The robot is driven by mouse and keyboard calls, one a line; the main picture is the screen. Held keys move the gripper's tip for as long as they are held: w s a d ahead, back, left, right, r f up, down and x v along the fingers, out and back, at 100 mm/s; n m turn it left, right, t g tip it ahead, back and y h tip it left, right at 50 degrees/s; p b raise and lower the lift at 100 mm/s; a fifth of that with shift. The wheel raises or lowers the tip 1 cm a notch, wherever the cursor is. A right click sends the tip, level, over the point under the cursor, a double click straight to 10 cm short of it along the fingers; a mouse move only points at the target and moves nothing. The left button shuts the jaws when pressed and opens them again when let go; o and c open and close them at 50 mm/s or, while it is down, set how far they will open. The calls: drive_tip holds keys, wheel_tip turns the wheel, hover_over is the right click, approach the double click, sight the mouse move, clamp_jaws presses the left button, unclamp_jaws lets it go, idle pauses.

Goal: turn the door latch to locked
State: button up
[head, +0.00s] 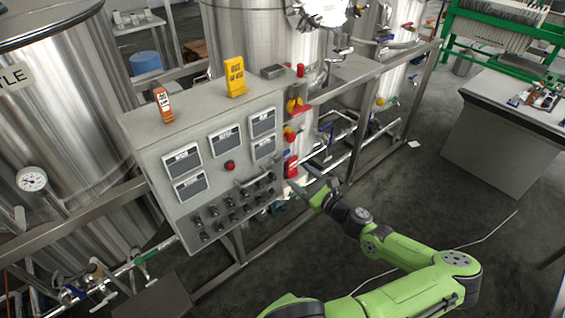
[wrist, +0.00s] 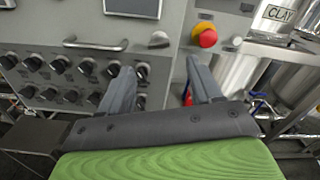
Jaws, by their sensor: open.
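The control cabinet (head: 150,150) is a grey box with a front door. In the wrist view a small silver knob (wrist: 158,40), seemingly the door latch, sits near the door's right edge, right of the bar handle (wrist: 95,46). Its turn position is too small to tell. My gripper (wrist: 158,68) is open and empty, its two grey fingers pointing at the cabinet. The knob appears just beyond and between the fingertips, with no visible contact. In the head view my gripper (head: 302,178) is right of the cabinet's lower right side, and the latch cannot be made out.
A red and yellow stop button (wrist: 207,36) is right of the knob. Rows of black knobs (wrist: 60,66) lie left of my fingers. Steel tanks (head: 50,120) and pipe frames surround the cabinet. The floor (head: 420,200) right of my arm is mostly clear.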

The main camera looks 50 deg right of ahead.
sight(278, 159)
drive_tip(key=x, duration=0.8)
drive_tip(key=shift+w, duration=0.1)
drive_tip(key=c, duration=1)
drive_tip(key=shift+c, duration=0.2)
drive_tip(key=shift+n, duration=0.5)
drive_tip(key=shift+f+n+b, duration=0.1)
drive_tip(key=shift+n+b, duration=4)
drive_tip(key=shift+n, duration=2.7)
